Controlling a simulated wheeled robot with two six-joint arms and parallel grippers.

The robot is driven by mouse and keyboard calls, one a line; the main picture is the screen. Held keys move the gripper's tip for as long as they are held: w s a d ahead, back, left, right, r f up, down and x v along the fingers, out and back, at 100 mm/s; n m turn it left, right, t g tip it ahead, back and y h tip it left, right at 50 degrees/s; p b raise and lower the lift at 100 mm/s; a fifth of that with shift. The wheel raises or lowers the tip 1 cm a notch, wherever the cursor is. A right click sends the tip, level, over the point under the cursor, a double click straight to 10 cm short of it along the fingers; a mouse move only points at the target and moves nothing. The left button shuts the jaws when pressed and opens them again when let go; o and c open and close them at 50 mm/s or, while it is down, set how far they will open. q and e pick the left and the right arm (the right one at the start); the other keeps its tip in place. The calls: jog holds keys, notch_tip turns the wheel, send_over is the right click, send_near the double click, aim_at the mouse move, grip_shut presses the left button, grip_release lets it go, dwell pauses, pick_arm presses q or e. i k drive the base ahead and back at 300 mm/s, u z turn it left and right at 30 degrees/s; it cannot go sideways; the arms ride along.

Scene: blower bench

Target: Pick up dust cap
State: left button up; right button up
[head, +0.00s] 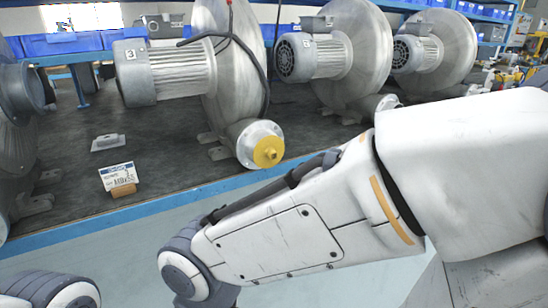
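The yellow dust cap (268,152) sits on the round outlet flange of the blower marked 3 (237,65), facing the front edge of the bench. It has a small raised knob in its middle. My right arm reaches in from the right, and its forearm and wrist lie in front of the bench, below and right of the cap. The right gripper is out of the picture. A piece of my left arm shows at the bottom left corner, and the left gripper is also out of the picture.
More blowers (350,45) stand to the right and another one (15,110) at the left edge. A label card on a wooden block (118,178) and a small grey plate (108,142) lie on the dark bench (165,160). Its blue front edge (90,232) runs below. Blue bins (75,42) stand behind.

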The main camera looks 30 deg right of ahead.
aim_at(269, 150)
jog(key=z, duration=0.5)
jog(key=k, duration=0.6)
jog(key=z, duration=0.8)
jog(key=i, duration=0.9)
jog(key=u, duration=0.7)
